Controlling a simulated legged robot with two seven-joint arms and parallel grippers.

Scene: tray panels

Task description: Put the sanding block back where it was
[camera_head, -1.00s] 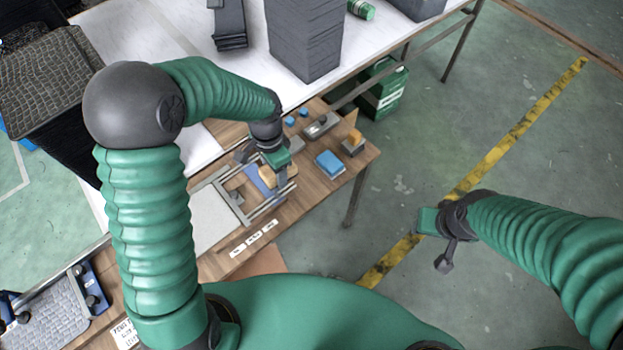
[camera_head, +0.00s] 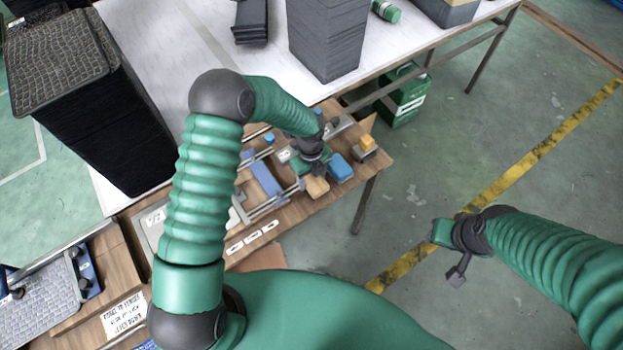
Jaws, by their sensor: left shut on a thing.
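My left gripper (camera_head: 313,172) is over the right part of the wooden work board, shut on a tan block (camera_head: 316,187), which looks like the sanding block. The block is at the gripper's lower end, just left of a blue block (camera_head: 340,168). I cannot tell whether it touches the board. The gripper and wrist hide part of the board behind them.
A metal-railed frame with a long blue bar (camera_head: 265,177) lies left of the gripper. A grey block with an orange top (camera_head: 366,148) sits near the board's right corner. A dark stack (camera_head: 328,40) stands on the white table behind.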

